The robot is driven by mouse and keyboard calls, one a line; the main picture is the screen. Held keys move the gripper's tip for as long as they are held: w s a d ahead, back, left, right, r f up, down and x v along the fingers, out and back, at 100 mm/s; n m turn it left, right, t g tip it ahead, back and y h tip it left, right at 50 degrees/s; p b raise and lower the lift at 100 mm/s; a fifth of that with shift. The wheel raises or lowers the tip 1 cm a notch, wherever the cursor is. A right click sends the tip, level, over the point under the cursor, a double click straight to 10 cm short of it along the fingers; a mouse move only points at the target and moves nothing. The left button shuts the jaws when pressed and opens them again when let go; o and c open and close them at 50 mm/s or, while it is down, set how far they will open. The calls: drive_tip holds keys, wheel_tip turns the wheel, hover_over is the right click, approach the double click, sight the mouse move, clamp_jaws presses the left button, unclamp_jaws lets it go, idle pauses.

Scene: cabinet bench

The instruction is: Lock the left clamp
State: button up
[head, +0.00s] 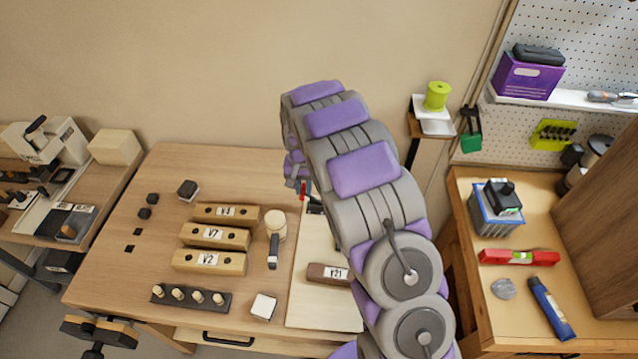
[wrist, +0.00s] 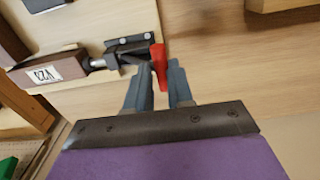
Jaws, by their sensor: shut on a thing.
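A black toggle clamp (wrist: 124,54) with a red handle (wrist: 160,66) is mounted on a pale board (wrist: 95,22) in the wrist view. Its plunger tip points at a dark brown labelled block (wrist: 50,72) and seems to reach it. My gripper (wrist: 162,72) is shut on the red handle, one grey finger on each side. In the head view, a bit of the red handle (head: 304,190) shows beside my arm at the far part of the pale board (head: 305,310). My arm hides most of the clamp and the board's right side, so I cannot see another clamp there.
The left of the wooden table (head: 110,270) has free room. A second bench (head: 520,315) stands right.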

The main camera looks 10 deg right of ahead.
drive_tip(key=shift+f, duration=0.1)
drive_tip(key=shift+w+a+f, duration=0.15)
drive_tip(key=shift+a+f, duration=0.35)
drive_tip(key=shift+f, duration=0.2)
drive_tip(key=shift+a+f, duration=0.15)
drive_tip(key=shift+o, duration=1.3)
drive_tip(key=shift+w+f, duration=0.1)
drive_tip(key=o, duration=0.4)
drive_tip(key=shift+c, duration=0.2)
